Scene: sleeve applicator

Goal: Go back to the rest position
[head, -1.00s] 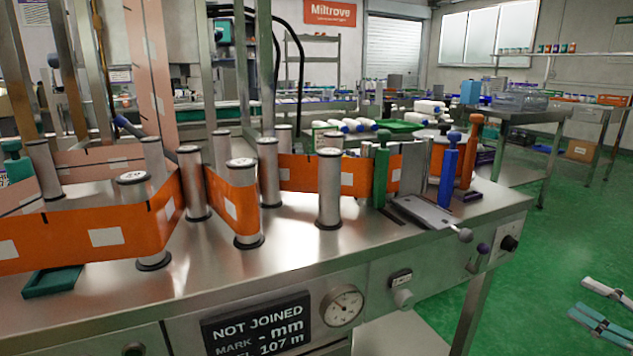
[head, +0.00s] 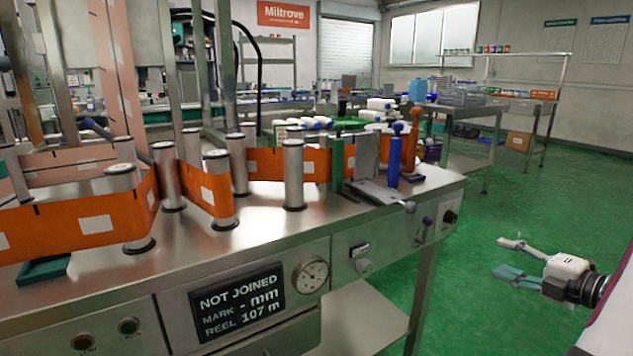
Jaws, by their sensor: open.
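My gripper (head: 500,256) is at the lower right of the head view, over the green floor and to the right of the machine. Its two fingers, one pale grey and one teal, point left and are spread apart with nothing between them. The white wrist body and a black ringed arm joint show behind them. The steel sleeve applicator (head: 250,235) stands left and centre, apart from my gripper. An orange web (head: 100,218) with white labels runs around its steel rollers (head: 294,175).
Green, blue and orange handles (head: 395,153) stand near a steel plate (head: 373,194) at the machine's right end. The display (head: 238,300) reads NOT JOINED. A steel table (head: 470,110) stands at the back right. The green floor (head: 560,205) between is clear.

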